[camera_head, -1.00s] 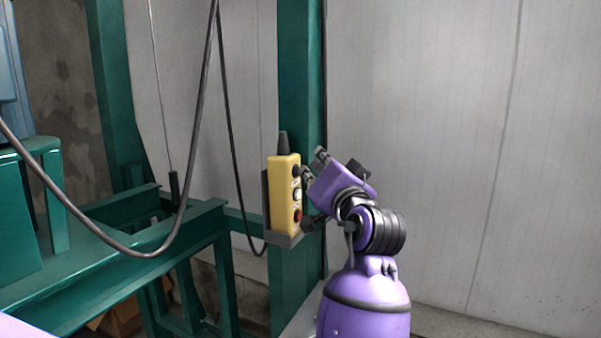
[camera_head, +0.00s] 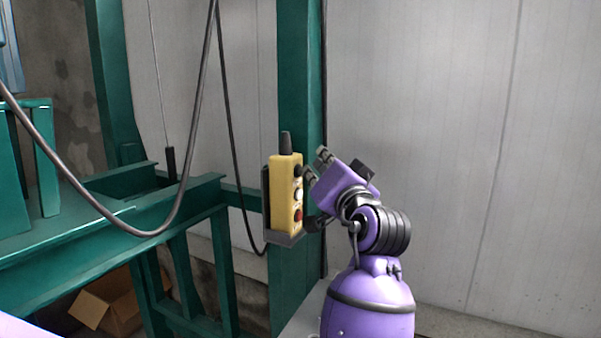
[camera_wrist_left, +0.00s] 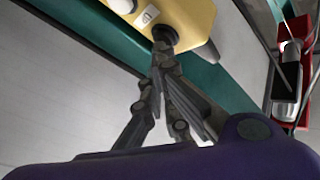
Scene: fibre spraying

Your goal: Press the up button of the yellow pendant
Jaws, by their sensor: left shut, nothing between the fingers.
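The yellow pendant (camera_head: 284,195) hangs upright in a holder on a green post. Its face has a black button (camera_head: 297,171) at the top, a white one (camera_head: 298,194) below it and a red one (camera_head: 298,215) lowest. My left gripper (camera_head: 314,167) is just right of the pendant, at the height of the black button. In the left wrist view its fingers (camera_wrist_left: 163,55) are shut and empty, with tips at or very near a black button (camera_wrist_left: 165,36) on the pendant (camera_wrist_left: 188,14). I cannot tell whether they touch. My right gripper is not in view.
Green beams (camera_head: 110,232) fill the left side, with a dark cable (camera_head: 140,232) looping in front. A cardboard box (camera_head: 108,302) sits low at the left. The pale wall (camera_head: 440,130) at the right is clear. In the left wrist view a red-and-black item (camera_wrist_left: 290,75) is at the right.

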